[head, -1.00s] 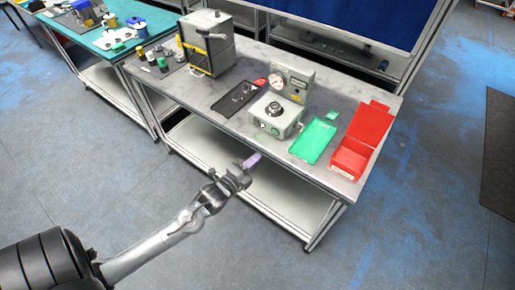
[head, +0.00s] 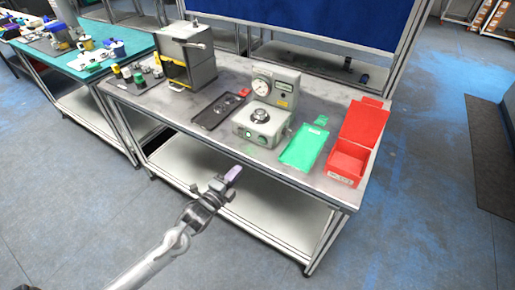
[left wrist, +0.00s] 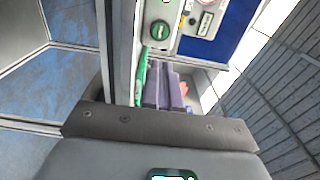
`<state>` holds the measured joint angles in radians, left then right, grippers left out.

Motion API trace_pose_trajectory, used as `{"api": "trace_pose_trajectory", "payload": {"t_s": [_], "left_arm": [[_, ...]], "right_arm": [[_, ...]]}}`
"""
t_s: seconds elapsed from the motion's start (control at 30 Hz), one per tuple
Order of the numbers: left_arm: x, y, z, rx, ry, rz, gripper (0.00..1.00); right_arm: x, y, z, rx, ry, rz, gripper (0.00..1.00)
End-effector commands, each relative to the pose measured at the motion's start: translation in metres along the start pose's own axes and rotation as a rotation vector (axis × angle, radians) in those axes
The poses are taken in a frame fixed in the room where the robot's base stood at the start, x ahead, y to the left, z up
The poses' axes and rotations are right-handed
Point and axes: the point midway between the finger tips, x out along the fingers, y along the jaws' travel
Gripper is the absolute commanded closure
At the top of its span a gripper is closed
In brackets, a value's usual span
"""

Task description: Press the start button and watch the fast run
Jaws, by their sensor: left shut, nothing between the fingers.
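The test machine (head: 262,126) is a grey box with a round dial gauge (head: 261,86) on its upright back panel and a dark round fixture on top. A green button (head: 247,134) is on its low front face. The green button also shows in the left wrist view (left wrist: 159,30), beyond the fingers. My left gripper (head: 233,174) is shut and empty, with purple finger pads. In the head view it appears in front of and below the bench's front edge, apart from the machine. Its fingers (left wrist: 168,92) show together in the left wrist view. My right gripper is not in view.
Right of the machine are a green tray (head: 303,149) and a red open bin (head: 345,164). Left are a black tray (head: 216,111) with small parts and a grey box cabinet (head: 201,60). The bench's front edge (head: 200,133) lies between gripper and machine. Floor in front is clear.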

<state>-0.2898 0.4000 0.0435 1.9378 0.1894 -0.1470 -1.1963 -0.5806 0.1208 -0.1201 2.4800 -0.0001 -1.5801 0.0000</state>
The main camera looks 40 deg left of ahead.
Motion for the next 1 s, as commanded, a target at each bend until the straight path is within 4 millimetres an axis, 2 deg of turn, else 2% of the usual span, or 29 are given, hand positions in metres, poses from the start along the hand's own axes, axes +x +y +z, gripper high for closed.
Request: {"api": "trace_pose_trajectory", "payload": {"t_s": [0.17,0.37,0.8,1.0], "left_arm": [[0.002,0.0,0.0,0.0,0.0,0.0,1.0],[0.016,0.0,0.0,-0.001,-0.001,-0.002,1.0],[0.092,0.001,0.0,-0.001,-0.001,-0.002,1.0],[0.12,0.001,0.0,-0.002,-0.001,-0.001,1.0]], "right_arm": [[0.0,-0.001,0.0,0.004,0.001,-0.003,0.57],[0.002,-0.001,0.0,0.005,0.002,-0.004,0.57],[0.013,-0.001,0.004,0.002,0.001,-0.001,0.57],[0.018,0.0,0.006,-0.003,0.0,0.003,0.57]]}}
